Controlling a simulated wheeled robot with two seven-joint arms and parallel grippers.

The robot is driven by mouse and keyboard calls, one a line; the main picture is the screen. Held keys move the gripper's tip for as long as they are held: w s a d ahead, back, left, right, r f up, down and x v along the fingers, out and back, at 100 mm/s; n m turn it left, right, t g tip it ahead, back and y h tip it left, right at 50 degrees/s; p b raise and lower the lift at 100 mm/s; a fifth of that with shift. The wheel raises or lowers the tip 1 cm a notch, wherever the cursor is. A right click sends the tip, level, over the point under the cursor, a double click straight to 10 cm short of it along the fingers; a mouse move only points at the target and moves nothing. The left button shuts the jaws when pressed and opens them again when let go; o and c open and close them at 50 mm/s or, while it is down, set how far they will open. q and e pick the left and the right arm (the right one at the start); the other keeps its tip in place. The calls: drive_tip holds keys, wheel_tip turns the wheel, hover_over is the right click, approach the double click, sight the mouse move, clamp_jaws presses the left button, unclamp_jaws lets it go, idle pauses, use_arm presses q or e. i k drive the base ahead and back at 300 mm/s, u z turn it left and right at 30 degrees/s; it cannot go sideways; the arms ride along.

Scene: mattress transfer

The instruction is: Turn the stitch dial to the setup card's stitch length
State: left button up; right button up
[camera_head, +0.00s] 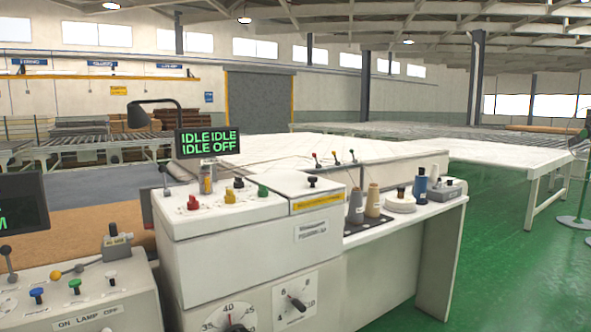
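The white machine cabinet (190,258) stands at the centre, with two dials on its front. One dial plate (270,303) has a black pointer knob (296,303) and a few small numbers around it. The pointer lies tilted towards the lower right. A second dial (232,318), with numbers such as 35 and 40, is cut off by the bottom edge. I cannot tell from the labels which is the stitch dial. I see no readable setup card. Neither of my grippers shows in the head view.
A display (208,142) reads IDLE IDLE, IDLE OFF. Red, yellow and green knobs (230,196) sit on the cabinet top. A control box (95,297) is at lower left. Thread cones (373,203) stand on the side table. The green floor (500,260) at right is open.

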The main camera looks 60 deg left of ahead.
sight(238, 183)
drive_tip(key=i, duration=0.85)
drive_tip(key=u, duration=2.75)
